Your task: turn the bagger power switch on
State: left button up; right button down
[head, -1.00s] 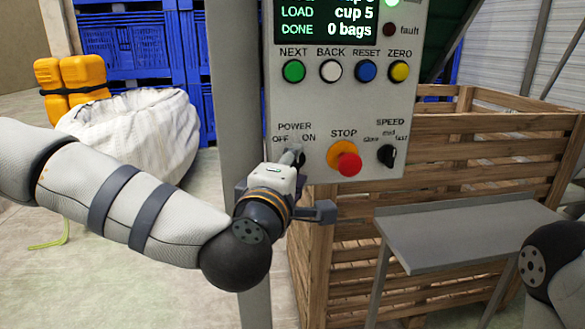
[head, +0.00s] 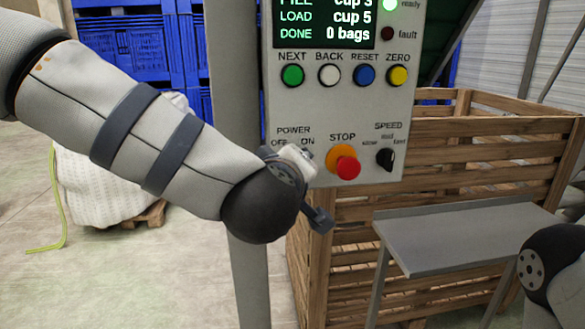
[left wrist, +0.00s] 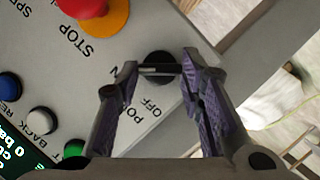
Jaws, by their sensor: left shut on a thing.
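The control panel (head: 330,110) hangs on a grey post in the head view. The power switch sits under its POWER, OFF and ON labels and is hidden behind my left wrist there. In the left wrist view the switch (left wrist: 158,59) is a round black knob with a light mark on its bar. My left gripper (left wrist: 161,70) has its two fingertips on either side of that bar, shut on it. In the head view my left gripper (head: 295,163) is at the panel's lower left corner, mostly hidden. My right gripper is out of view.
The red STOP button (head: 348,167) is just right of my left gripper, with the speed knob (head: 385,159) beyond. A grey table (head: 465,238) and a wooden crate (head: 450,150) stand below and behind.

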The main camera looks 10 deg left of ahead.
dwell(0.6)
pick_arm(q)
jog(key=o, duration=1.2)
jog(key=shift+c, duration=0.2)
jog(key=v, duration=1.2)
jog(key=shift+r, duration=0.1)
